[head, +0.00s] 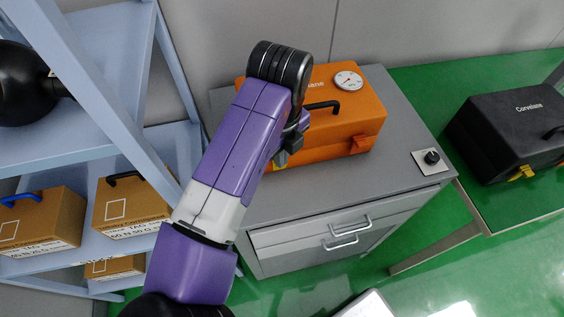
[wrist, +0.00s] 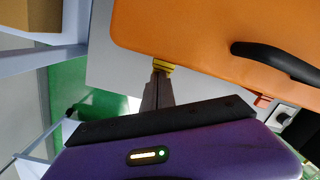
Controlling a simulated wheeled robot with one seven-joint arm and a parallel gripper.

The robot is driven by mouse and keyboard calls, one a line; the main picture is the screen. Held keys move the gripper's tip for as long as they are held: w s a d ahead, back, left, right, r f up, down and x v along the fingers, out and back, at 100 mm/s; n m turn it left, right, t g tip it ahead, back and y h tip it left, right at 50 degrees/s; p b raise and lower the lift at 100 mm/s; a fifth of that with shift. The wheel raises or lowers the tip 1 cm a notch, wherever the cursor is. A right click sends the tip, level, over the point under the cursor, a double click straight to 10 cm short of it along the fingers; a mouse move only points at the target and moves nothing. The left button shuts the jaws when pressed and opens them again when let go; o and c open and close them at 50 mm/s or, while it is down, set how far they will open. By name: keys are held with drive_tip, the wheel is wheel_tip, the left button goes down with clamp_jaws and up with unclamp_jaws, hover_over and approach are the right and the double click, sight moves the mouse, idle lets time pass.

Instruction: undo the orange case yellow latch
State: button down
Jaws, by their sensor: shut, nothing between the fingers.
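The orange case (head: 355,105) sits closed on top of the grey cabinet, with a black handle and a round dial on its lid. It also fills the upper right of the wrist view (wrist: 190,40). Its yellow latch (wrist: 163,66) shows at the case's front edge in the wrist view; in the head view my arm and gripper mostly hide it. My gripper (head: 282,158) is shut and empty in front of the case. In the wrist view its fingertips (wrist: 160,76) are right at the latch; I cannot tell whether they touch it.
A red-orange latch (wrist: 262,100) is farther along the case's front. A black knob on a plate (head: 431,158) sits at the cabinet's right. A black case (head: 510,125) with a yellow latch stands on the green table. A blue shelf (head: 100,160) with cardboard-coloured boxes is at left.

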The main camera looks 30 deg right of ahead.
drive_tip(key=r+p, duration=0.1)
drive_tip(key=p, duration=0.2)
drive_tip(key=s+r+g+p, duration=0.1)
drive_tip(key=p, duration=0.2)
drive_tip(key=shift+s+a+r+y, duration=0.15)
drive_tip(key=shift+a+r+y, duration=0.05)
drive_tip(key=shift+r+y, duration=0.1)
idle(0.4)
idle(0.4)
